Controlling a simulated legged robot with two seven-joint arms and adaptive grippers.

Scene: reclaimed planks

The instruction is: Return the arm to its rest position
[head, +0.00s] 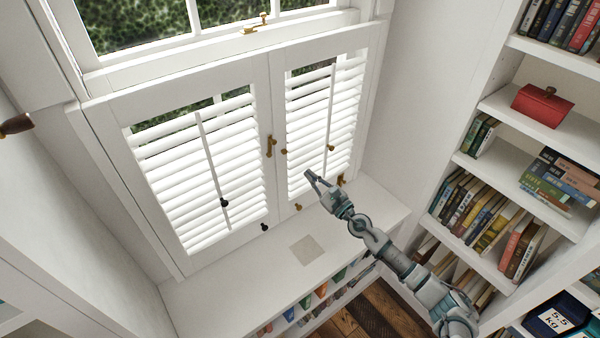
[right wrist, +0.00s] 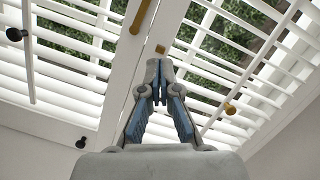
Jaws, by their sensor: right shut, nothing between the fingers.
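My right arm reaches in from the lower right of the head view. Its gripper (head: 313,178) is shut and empty in front of the right shutter panel (head: 318,110). In the right wrist view the gripper (right wrist: 159,85) points up toward the shutters with its fingertips together. Brass hardware (right wrist: 160,49) shows just beyond the fingertips; I cannot tell the exact gap. My left gripper is not in view.
A bookshelf (head: 500,180) with books and a red box (head: 541,106) stands at the right. Small knobs stick out from the shutters.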

